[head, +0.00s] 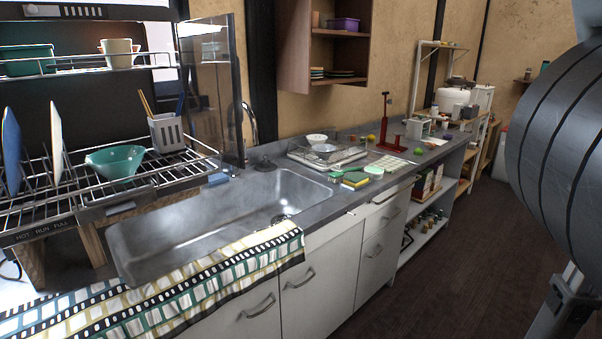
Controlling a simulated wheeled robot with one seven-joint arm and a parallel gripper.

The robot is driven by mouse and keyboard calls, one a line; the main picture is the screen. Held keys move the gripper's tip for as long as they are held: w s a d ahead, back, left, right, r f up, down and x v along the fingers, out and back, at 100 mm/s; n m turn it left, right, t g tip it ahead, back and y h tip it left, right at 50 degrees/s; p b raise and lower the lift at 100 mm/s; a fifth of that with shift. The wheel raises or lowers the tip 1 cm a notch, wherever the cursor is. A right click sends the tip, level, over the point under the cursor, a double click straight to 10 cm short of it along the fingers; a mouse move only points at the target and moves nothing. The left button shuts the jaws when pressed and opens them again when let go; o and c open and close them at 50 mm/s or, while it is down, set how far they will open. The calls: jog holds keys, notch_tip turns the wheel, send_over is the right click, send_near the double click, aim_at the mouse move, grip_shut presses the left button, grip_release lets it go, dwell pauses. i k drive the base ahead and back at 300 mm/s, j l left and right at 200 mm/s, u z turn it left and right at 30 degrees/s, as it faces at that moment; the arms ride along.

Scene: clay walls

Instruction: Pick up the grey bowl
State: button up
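A small grey bowl (324,149) appears to sit on a pale tray or rack (345,157) on the counter behind the sink's right end. A white bowl (316,138) is just behind it, and the two overlap in the picture. The grey bowl is small and far off, so its contents cannot be made out. Grey parts of my arm fill the right edge of the head view. I cannot make out my gripper's fingers in this view.
A steel sink (200,222) lies in front of the tray, with a faucet (250,125) behind it. Green and yellow sponges (355,177) lie near the tray. A dish rack (150,180) holds a teal bowl (117,160). A shelf (325,50) hangs above. Dark floor (470,260) is open at right.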

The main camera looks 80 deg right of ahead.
aim_at(322, 148)
jog(key=i+z, duration=0.2)
jog(key=z, duration=0.2)
jog(key=i+z, duration=0.15)
jog(key=z, duration=1.6)
